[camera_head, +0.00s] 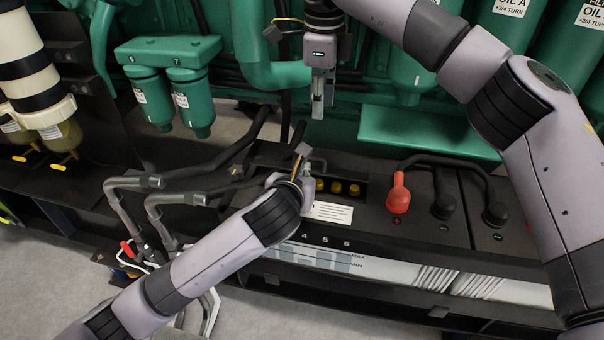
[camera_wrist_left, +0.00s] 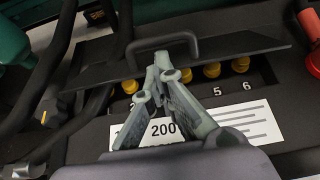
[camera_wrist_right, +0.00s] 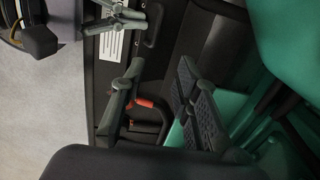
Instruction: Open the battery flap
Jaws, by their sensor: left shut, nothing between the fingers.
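The battery (camera_head: 420,235) stands below the green engine. In the left wrist view its dark flap (camera_wrist_left: 235,46) is raised and tilted, with yellow caps (camera_wrist_left: 212,70) showing below it. The flap's bar handle (camera_wrist_left: 180,38) stands on its upper face. My left gripper (camera_wrist_left: 160,74) is shut and empty, its tips just in front of the flap's edge and near the handle; whether they touch the flap I cannot tell. My right gripper (camera_wrist_right: 158,85) is open and empty. In the head view it hangs above and behind the flap, apart from it.
A red terminal cover (camera_head: 398,193) with black cables sits right of the caps. A white label (camera_head: 330,212) lies in front of them. Green filters (camera_head: 190,100) and thick hoses crowd the left and back. Grey floor (camera_head: 40,270) shows at lower left.

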